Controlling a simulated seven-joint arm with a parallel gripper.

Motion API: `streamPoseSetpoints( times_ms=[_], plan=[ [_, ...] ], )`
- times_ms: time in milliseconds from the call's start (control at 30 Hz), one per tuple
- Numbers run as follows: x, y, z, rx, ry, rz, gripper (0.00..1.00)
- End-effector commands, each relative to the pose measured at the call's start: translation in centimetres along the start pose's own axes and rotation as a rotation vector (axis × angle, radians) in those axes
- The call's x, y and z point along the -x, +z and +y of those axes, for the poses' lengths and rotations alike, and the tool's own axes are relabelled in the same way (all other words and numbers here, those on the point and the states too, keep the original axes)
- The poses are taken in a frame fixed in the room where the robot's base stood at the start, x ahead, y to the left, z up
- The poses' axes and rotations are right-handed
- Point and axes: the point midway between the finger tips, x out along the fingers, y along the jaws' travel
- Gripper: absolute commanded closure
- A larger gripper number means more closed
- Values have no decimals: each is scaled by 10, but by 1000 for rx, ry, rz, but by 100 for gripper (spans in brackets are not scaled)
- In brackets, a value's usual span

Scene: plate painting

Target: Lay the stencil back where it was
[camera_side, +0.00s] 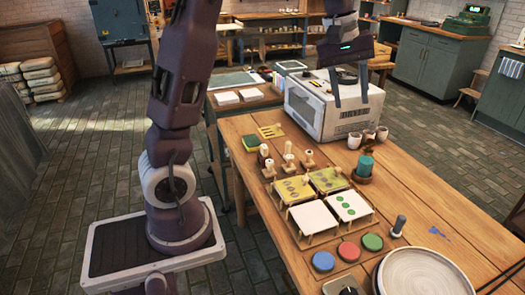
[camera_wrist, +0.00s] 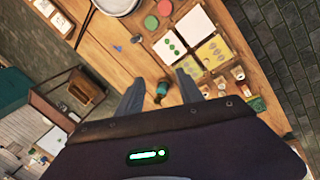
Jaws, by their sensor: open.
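Two yellow stencils with holes lie on low wooden stands: one at the back left (camera_side: 294,190) and one at the back right (camera_side: 327,180). One yellow stencil also shows in the wrist view (camera_wrist: 212,50). In front stand a blank white plate (camera_side: 313,218) and a white plate with green dots (camera_side: 349,206), which also shows in the wrist view (camera_wrist: 173,44). My gripper (camera_side: 350,94) is open and empty, raised above the table's far part, behind the stencils. Its two fingers are apart in the wrist view (camera_wrist: 158,92), with nothing held.
A green-topped bottle (camera_side: 364,165) stands behind the plates, beside several small cups (camera_side: 368,138). A white box (camera_side: 325,105) is at the far end. Stamps with wooden handles (camera_side: 289,160), colour pads (camera_side: 348,251) and a round turntable (camera_side: 425,275) surround the stands. The table's right side is mostly clear.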

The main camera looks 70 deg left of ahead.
Motion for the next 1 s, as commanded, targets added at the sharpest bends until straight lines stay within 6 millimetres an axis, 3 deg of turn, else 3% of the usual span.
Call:
streamPoseSetpoints(
  times_ms=[33, 133, 200, 300, 400, 500, 1000],
  plan=[
    [26, 42, -10, -123, 39, 8, 56],
    [55, 123, -48, -426, 77, 54, 56],
    [60, 169, -81, -632, 83, 108, 56],
    [53, 212, -125, -869, 67, 188, 56],
    [42, 231, -154, -1013, 44, 248, 56],
    [36, 238, -165, -1072, 31, 274, 56],
    [36, 238, -166, -1073, 30, 273, 56]
  ],
)
